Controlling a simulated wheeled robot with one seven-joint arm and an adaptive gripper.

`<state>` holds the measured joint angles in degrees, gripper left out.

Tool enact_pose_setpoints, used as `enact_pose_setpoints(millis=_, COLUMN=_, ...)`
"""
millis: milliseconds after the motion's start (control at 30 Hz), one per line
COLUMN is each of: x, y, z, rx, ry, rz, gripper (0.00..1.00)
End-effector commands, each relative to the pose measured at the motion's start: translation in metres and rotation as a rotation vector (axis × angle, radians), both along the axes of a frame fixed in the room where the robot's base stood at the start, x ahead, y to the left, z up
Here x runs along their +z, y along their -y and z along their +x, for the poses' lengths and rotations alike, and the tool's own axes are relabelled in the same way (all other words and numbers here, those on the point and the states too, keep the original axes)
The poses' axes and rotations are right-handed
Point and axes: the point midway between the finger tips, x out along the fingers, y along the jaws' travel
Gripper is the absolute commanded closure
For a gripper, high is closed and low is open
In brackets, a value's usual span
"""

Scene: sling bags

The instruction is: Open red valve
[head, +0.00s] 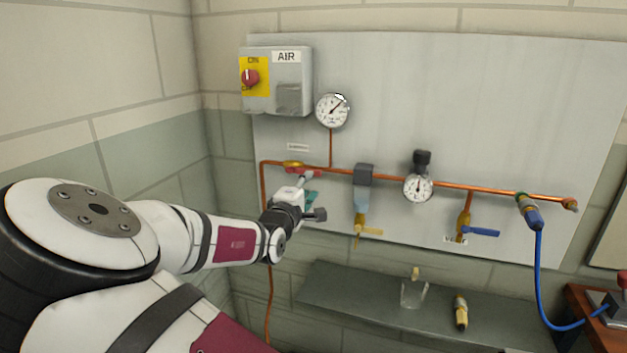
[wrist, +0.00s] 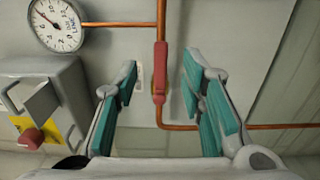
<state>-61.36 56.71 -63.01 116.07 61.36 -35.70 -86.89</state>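The red valve has a red lever handle (head: 303,171) below a brass body (head: 292,164) on the copper pipe at the left of the wall panel. In the wrist view the red handle (wrist: 161,67) lies along the pipe line, between my two fingers. My gripper (head: 306,186) is in front of the valve and covers part of it in the head view. In the wrist view my gripper (wrist: 160,80) is open, with one teal-padded finger on each side of the handle and visible gaps. The fingers do not appear to touch the handle.
An AIR switch box (head: 277,80) and a pressure gauge (head: 333,110) are above the valve. A grey shelf (head: 350,289) juts out below.

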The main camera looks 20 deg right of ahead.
Motion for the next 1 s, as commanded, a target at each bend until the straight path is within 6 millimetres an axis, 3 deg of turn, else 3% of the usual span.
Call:
enact_pose_setpoints(millis=200, x=0.0, y=-0.014, z=-0.019, rx=0.0, ry=0.001, rz=-0.001, gripper=0.63)
enact_pose_setpoints(millis=667, x=-0.002, y=-0.014, z=-0.023, rx=-0.003, ry=-0.005, rz=0.013, gripper=0.63)
enact_pose_setpoints(millis=833, x=-0.028, y=0.005, z=-0.03, rx=-0.023, ry=-0.069, rz=0.193, gripper=0.63)
enact_pose_setpoints(millis=1000, x=-0.068, y=0.016, z=-0.05, rx=-0.052, ry=-0.174, rz=0.547, gripper=0.63)
